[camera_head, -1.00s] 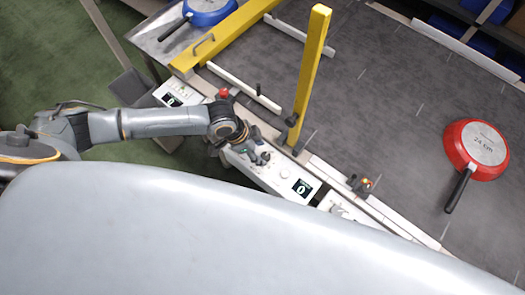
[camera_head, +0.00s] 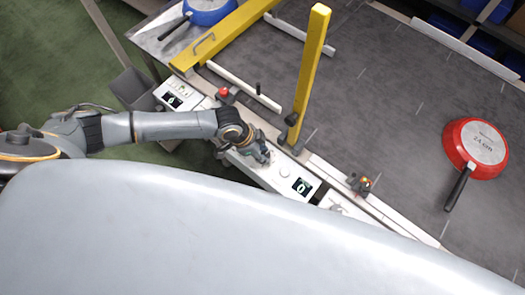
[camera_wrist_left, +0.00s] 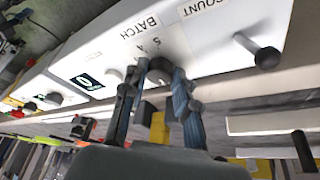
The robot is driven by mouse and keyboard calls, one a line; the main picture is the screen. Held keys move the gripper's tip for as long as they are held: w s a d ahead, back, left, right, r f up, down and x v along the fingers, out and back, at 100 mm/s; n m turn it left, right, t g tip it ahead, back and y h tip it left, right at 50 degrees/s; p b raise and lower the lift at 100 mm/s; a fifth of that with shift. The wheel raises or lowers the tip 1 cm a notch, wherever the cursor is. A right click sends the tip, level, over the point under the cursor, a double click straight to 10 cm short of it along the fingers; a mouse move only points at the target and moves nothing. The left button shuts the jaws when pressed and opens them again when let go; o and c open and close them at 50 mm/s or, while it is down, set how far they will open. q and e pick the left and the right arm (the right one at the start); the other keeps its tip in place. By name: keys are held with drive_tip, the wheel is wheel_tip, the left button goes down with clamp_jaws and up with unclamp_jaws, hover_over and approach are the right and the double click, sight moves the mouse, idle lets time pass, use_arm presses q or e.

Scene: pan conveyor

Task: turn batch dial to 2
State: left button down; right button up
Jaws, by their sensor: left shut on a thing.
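The batch dial (camera_wrist_left: 159,72) is a dark grey knob on the white control panel, below the upside-down label BATCH in the left wrist view. The digits 5 and 4 show beside it; its pointer and the other digits are hidden. My left gripper (camera_wrist_left: 160,75) has one finger on each side of the dial and is shut on it. In the head view my left gripper (camera_head: 262,156) is at the panel and covers the dial. A display (camera_head: 302,187) on the same panel reads 0; it also shows in the left wrist view (camera_wrist_left: 87,82). My right gripper is not in view.
A yellow post (camera_head: 308,75) rises just behind the panel (camera_head: 270,177). A red emergency button (camera_head: 223,91) is left of my gripper. A red pan (camera_head: 477,150) lies on the grey conveyor at the right.

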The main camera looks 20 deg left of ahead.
use_arm(q)
drive_tip(key=m+b, duration=0.1)
drive_tip(key=m+g+b, duration=0.1)
drive_tip(key=m+b, duration=0.1)
drive_tip(key=shift+w+f+m+g, duration=0.2)
drive_tip(key=shift+w+m+g, duration=0.1)
drive_tip(key=shift+m, duration=0.1)
drive_tip(key=m+g+b, duration=0.1)
drive_tip(key=m+b, duration=0.2)
drive_tip(key=m, duration=0.1)
drive_tip(key=shift+w+m+g, duration=0.1)
drive_tip(key=shift+m+g, duration=0.2)
drive_tip(key=shift+g, duration=0.1)
drive_tip(key=m+g+b, duration=0.1)
drive_tip(key=m+b, duration=0.1)
drive_tip(key=m, duration=0.1)
drive_tip(key=shift+w+d+m+b, duration=0.1)
drive_tip(key=shift+w+m+b, duration=0.05)
drive_tip(key=shift+m+b, duration=0.15)
drive_tip(key=shift+r+m+g+y+b, duration=0.1)
drive_tip(key=shift+m+g+y+b, duration=0.35)
drive_tip(key=shift+m, duration=0.45)
drive_tip(key=shift+r+m+g+y+b, duration=0.2)
drive_tip(key=shift+m+b, duration=0.3)
drive_tip(key=shift+m, duration=0.4)
drive_tip(key=shift+f, duration=0.1)
drive_tip(key=c, duration=1)
unclamp_jaws()
